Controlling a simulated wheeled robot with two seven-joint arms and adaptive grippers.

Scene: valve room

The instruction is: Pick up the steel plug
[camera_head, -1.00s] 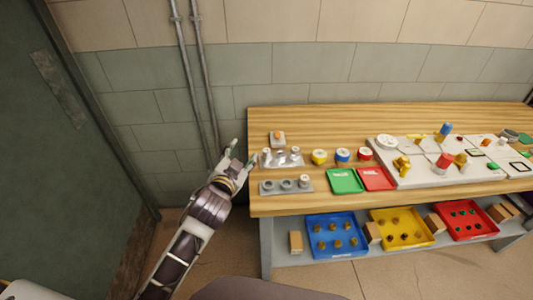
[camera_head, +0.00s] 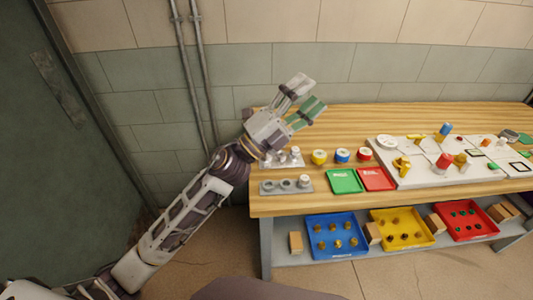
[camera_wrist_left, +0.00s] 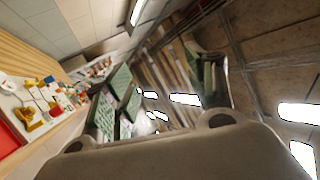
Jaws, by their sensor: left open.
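Small steel-coloured plugs stand in a silvery holder (camera_head: 296,160) at the left end of the bench; one plug (camera_head: 295,151) shows at its right end. In front of it, a grey block (camera_head: 268,188) carries several round pieces, with a taller pale one (camera_head: 303,181) at the right. I cannot tell which piece is the steel plug. My left gripper (camera_head: 306,96) is open and empty, raised above the bench's back left, hiding part of the holder. Its spread fingers also show in the left wrist view (camera_wrist_left: 165,88). My right gripper is out of view.
Yellow (camera_head: 319,157), blue (camera_head: 342,155) and red (camera_head: 364,154) round pieces stand right of the holder. Green (camera_head: 345,181) and red (camera_head: 376,179) trays lie before them. A white board (camera_head: 430,178) with parts fills the right. Bins (camera_head: 337,253) are on the shelf below.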

